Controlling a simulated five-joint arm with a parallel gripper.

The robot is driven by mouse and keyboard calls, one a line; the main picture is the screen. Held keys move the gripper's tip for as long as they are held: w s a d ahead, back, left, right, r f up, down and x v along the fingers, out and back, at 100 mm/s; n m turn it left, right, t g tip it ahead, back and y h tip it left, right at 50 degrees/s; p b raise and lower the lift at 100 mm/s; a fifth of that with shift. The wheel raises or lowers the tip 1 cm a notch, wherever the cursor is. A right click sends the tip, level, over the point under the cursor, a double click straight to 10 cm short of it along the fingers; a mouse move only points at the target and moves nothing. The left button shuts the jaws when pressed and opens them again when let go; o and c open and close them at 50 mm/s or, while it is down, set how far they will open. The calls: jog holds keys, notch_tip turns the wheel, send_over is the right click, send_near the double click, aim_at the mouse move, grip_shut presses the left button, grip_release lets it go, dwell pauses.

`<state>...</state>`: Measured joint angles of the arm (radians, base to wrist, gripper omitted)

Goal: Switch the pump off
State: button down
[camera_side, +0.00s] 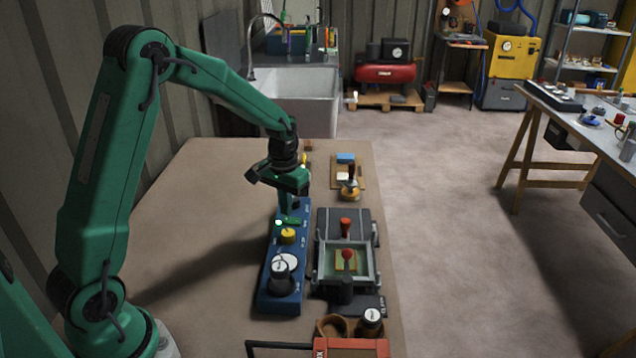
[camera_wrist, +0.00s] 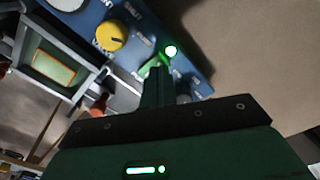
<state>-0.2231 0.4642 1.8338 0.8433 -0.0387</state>
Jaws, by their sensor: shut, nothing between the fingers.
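A long blue control panel (camera_side: 272,296) lies on the bench, and it also fills the top of the wrist view (camera_wrist: 140,15). It carries a yellow knob (camera_side: 288,236), a white dial (camera_side: 282,266), a green switch (camera_wrist: 150,67) and a lit white-green lamp (camera_wrist: 171,50). The yellow knob shows in the wrist view (camera_wrist: 110,37) too. My gripper (camera_side: 288,212) is shut and empty, pointing down at the panel by the green switch and lamp. In the wrist view its fingertips (camera_wrist: 157,72) overlap the green switch; I cannot tell whether they touch it.
A grey vise-like fixture (camera_side: 318,264) with red-knobbed levers stands right of the panel. A red box (camera_side: 350,346) is at the front edge, and a wooden block with a blue piece (camera_side: 346,158) lies behind. The bench left of the panel is bare.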

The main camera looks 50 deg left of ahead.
aim_at(286, 220)
jog(key=shift+f, duration=0.95)
dwell(0.8)
jog(key=shift+r, duration=3.55)
jog(key=s+d+r+m+t, duration=0.1)
jog(key=s+d+r, duration=0.2)
jog(key=s+r, duration=0.15)
jog(key=s+d+r+t, duration=0.2)
jog(key=s+d+r, duration=0.15)
jog(key=r, duration=0.25)
jog(key=s+d+m+t, duration=0.1)
jog(key=s, duration=0.5)
jog(key=s+d+r+m+t, duration=0.1)
jog(key=s+d, duration=0.1)
jog(key=s, duration=0.5)
jog(key=shift+s+d+r+t, duration=0.25)
jog(key=shift+s+r+t, duration=0.05)
